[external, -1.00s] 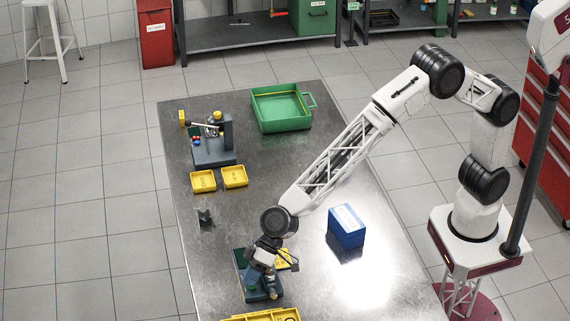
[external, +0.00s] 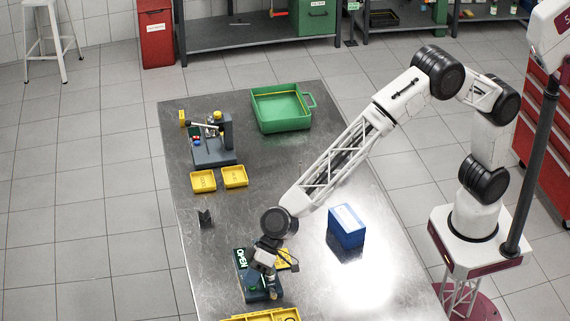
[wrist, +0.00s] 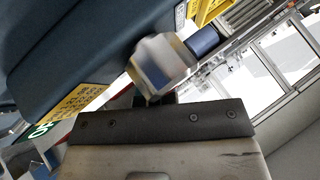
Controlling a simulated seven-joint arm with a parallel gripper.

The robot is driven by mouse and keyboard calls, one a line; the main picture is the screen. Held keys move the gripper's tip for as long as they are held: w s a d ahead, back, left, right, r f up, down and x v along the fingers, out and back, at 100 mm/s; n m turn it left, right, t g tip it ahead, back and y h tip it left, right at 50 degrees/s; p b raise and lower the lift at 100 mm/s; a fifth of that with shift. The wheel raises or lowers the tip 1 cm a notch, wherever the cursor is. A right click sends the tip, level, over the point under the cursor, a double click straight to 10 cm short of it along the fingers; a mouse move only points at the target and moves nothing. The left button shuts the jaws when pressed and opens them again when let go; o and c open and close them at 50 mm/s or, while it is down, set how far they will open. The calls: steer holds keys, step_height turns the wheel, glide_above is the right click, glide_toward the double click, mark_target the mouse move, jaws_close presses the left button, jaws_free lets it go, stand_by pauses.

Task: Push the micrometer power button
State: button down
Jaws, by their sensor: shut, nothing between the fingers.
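The micrometer station, a blue-grey unit (external: 262,287), stands near the front of the metal table. Its dark display panel (external: 241,259) shows green "OPEN" lettering. A yellow label (external: 283,257) is on its right. My gripper (external: 269,272) is shut and empty, pointing down over the unit. In the wrist view, the blue-grey body (wrist: 75,40) fills the upper left, with a yellow label (wrist: 80,98) and part of the green display (wrist: 42,130). My gripper (wrist: 160,99) reaches close to a pale, blue-faced part. I cannot make out the power button or tell whether I touch it.
A yellow tray (external: 262,315) lies just in front of the unit. A blue box (external: 346,226) stands to the right. Farther back are a small black block (external: 205,218), two yellow trays (external: 218,179), another fixture (external: 213,150) and a green tray (external: 281,126).

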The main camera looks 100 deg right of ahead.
steer(key=shift+s+f, duration=0.15)
steer(key=shift+f, duration=0.05)
steer(key=shift+r, duration=3.2)
